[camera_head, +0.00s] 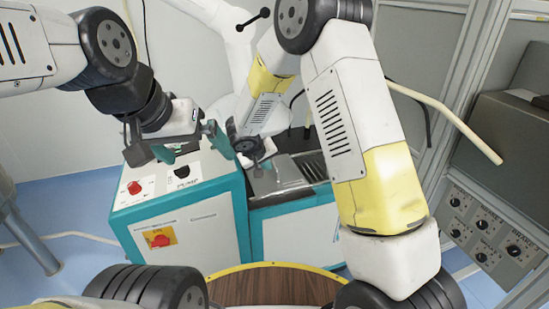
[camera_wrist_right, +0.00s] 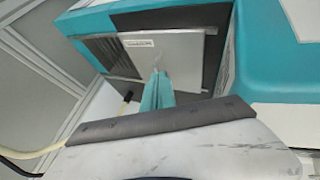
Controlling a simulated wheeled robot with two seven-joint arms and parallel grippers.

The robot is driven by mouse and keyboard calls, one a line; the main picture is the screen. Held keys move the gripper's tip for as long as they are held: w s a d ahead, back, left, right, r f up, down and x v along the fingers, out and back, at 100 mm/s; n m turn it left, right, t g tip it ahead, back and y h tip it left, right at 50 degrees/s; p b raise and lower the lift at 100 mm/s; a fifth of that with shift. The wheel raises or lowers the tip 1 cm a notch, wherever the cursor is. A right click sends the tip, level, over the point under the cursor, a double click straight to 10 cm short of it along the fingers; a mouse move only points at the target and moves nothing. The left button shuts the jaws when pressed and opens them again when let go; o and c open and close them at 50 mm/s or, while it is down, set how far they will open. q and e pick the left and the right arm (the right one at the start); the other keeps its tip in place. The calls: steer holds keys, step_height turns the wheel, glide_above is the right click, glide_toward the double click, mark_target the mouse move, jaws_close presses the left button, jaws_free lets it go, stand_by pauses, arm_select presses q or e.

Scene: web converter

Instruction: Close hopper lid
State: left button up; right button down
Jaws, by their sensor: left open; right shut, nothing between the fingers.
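The hopper lid looks like a flat silver metal plate (camera_wrist_right: 185,48) with a small label, set over a dark recess in the teal machine top in the right wrist view. In the head view the grey metal plate (camera_head: 268,183) shows partly beneath my right gripper. I cannot tell whether the lid lies fully flat. My right gripper (camera_wrist_right: 157,88) is shut and empty, its teal fingertips over or against the plate; contact is unclear. It also shows in the head view (camera_head: 262,163). My left gripper (camera_head: 213,140) is open and empty above the control box, left of the lid.
The white-and-teal control box (camera_head: 205,215) has a red button (camera_head: 134,188) and a red-yellow switch (camera_head: 160,238). Dark slats (camera_head: 312,168) lie right of the plate. A grey knob panel (camera_head: 485,225) stands at right. A round wooden top (camera_head: 270,288) is in front.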

steer(key=w, duration=0.1)
glide_above(273, 184)
steer(key=f, duration=0.8)
steer(key=shift+s+a+f, duration=0.15)
steer(key=shift+s+f, duration=0.05)
steer(key=shift+f, duration=0.2)
steer(key=w+d, duration=0.3)
steer(key=d, duration=0.7)
steer(key=w+d, duration=0.4)
steer(key=d, duration=0.7)
steer(key=shift+d, duration=0.25)
